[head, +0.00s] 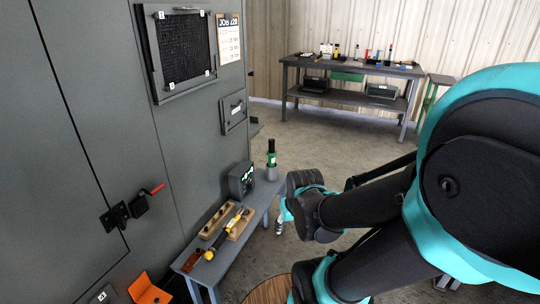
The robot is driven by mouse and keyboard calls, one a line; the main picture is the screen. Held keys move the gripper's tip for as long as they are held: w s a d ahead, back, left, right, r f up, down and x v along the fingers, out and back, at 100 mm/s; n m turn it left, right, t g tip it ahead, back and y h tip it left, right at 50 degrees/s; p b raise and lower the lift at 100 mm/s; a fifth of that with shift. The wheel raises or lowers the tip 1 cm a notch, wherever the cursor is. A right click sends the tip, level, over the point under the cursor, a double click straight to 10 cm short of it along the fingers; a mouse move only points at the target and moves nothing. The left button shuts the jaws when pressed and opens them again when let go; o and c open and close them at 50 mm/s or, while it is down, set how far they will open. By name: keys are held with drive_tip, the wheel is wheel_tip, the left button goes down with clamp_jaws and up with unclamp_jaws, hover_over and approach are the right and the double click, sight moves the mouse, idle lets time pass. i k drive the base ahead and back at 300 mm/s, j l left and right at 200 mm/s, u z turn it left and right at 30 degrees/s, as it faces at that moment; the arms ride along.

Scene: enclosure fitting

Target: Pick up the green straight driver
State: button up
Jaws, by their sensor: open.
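A green and black driver-like tool (271,152) stands upright in a grey cylindrical holder (271,173) at the far end of the narrow side bench. I take it to be the green straight driver; its lower part is hidden in the holder. My gripper (280,225) shows only as a small silver part below my dark and teal wrist, just right of the bench and lower in the picture than the driver. It is open, apart from the driver, and nothing shows in it. My arm hides much of it.
The bench (256,197) also carries a dark box (241,179), a wooden block with holes (217,220) and a yellow-black tool (222,237). A grey cabinet wall (100,200) rises along its left. A back workbench (345,68) holds several tools. Floor between is clear.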

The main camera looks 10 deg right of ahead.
sight(271, 153)
drive_tip(key=i+l, duration=0.2)
drive_tip(key=i, duration=0.35)
drive_tip(key=i+l, duration=0.25)
drive_tip(key=i, duration=0.25)
drive_tip(key=i+l, duration=0.2)
drive_tip(key=i, duration=0.35)
